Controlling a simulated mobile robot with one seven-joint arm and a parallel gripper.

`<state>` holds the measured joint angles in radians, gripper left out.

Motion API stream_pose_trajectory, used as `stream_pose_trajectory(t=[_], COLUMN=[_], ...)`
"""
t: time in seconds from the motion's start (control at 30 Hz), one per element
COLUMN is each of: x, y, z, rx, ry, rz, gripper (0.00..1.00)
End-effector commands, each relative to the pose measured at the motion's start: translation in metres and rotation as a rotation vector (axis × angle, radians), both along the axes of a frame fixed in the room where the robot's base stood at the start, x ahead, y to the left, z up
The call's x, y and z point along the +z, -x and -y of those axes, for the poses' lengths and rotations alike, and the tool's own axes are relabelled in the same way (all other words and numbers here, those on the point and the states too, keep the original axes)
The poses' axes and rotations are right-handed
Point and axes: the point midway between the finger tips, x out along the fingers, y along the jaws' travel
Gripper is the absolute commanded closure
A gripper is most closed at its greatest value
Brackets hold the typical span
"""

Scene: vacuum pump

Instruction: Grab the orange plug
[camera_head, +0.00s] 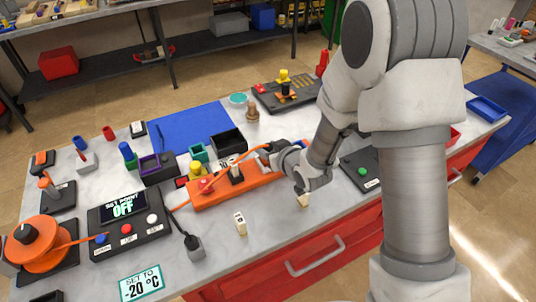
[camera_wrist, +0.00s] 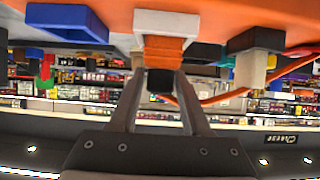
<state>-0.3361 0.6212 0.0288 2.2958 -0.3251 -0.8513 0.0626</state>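The orange plug (camera_wrist: 163,50) shows in the wrist view at the top centre, against a white block (camera_wrist: 165,22) with a black piece (camera_wrist: 160,82) on its near side. My gripper (camera_wrist: 161,74) has its two fingers apart, with tips close at either side of the plug. I cannot tell whether they press on it. In the head view my gripper (camera_head: 270,149) is low over the right end of the orange board (camera_head: 240,193), pointing left. The plug is not clearly visible there. An orange cable (camera_head: 243,156) runs from near my gripper to the left.
A cable reel (camera_head: 38,242) and a black control box (camera_head: 130,228) with a display reading OFF stand at left. A black open box (camera_head: 228,142) is behind the board. A small white block (camera_head: 240,222) stands in front. The blue mat (camera_head: 190,122) looks mostly bare.

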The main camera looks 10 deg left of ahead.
Motion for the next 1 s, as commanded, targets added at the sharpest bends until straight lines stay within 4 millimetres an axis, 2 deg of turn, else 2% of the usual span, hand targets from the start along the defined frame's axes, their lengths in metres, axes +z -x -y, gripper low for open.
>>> stream_pose_trajectory(t=[0.03, 0.2, 0.23, 0.67, 0.87, 1.0], x=[0.0, 0.0, 0.0, 0.006, 0.023, 0.045], y=[0.0, 0.0, 0.0, 0.0, -0.001, 0.0], z=[0.0, 0.0, 0.0, 0.0, 0.0, 0.001], rx=[0.0, 0.0, 0.0, 0.0, 0.0, -0.001], ry=[0.0, 0.0, 0.0, -0.001, -0.001, -0.002], rz=[0.0, 0.0, 0.0, 0.002, 0.004, 0.005], gripper=[0.68, 0.98, 1.0, 1.0, 1.0, 1.0])
